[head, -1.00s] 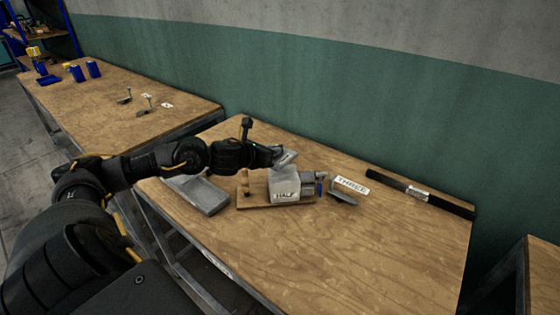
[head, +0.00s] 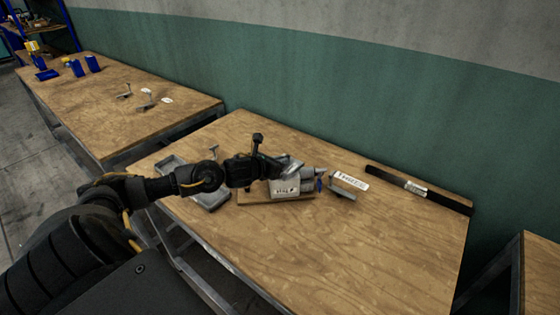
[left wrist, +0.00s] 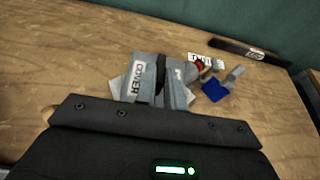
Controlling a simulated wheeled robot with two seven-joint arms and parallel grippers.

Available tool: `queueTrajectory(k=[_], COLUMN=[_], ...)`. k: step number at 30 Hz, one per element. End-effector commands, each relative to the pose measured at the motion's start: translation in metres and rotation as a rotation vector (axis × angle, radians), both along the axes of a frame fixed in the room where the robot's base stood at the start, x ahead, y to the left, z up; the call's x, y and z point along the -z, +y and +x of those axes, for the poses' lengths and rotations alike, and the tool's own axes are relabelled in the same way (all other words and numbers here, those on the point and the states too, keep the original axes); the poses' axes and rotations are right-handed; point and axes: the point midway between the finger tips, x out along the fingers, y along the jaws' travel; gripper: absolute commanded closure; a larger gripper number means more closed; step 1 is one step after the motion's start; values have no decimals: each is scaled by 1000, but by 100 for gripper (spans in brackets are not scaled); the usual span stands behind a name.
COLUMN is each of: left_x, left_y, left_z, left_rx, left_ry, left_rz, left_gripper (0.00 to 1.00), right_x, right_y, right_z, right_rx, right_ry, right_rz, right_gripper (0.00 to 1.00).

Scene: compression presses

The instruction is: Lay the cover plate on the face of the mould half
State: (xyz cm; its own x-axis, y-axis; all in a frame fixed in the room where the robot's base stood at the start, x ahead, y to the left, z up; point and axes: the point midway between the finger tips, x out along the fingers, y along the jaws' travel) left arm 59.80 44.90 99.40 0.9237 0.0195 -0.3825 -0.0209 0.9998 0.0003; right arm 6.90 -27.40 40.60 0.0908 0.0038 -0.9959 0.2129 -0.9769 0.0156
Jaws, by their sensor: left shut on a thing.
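My left gripper (head: 278,168) is shut on the cover plate (head: 293,167), a small grey plate held tilted at the top of the mould half. In the left wrist view the plate (left wrist: 147,68) shows a white COVER label beside a dark finger. The mould half (head: 284,187), a grey block with a white label on its front, sits on a wooden base (head: 262,198) on the table. My gripper and the plate hide much of its top. I cannot tell whether the plate touches it. My right gripper is not in view.
A grey tray (head: 171,163) lies left of the mould half, partly behind my arm. To the right are a small blue-and-grey item (left wrist: 215,91), a THREE label (head: 351,181) and a long black bar (head: 420,190). The table front is clear.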

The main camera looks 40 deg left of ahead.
Motion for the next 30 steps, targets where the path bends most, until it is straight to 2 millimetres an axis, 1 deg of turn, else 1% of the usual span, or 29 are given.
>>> queueTrajectory(k=[4,5,9,17,21,23,26,30], left_x=[4,3,3,2,-2,-2,-9,-20], left_y=[0,0,0,0,0,1,0,-2], left_z=[0,0,0,0,-2,-10,-29,-60], left_rx=[0,0,0,0,0,1,3,7], left_ry=[-3,-1,0,0,0,1,2,4], left_rz=[0,0,0,0,1,3,4,8], left_gripper=[100,85,68,68,68,68,68,68], right_x=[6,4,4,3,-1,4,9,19], right_y=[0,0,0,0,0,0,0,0], right_z=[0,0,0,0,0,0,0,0], right_rx=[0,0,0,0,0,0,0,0], right_ry=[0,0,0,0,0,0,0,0], right_rz=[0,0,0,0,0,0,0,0], right_gripper=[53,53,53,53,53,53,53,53])
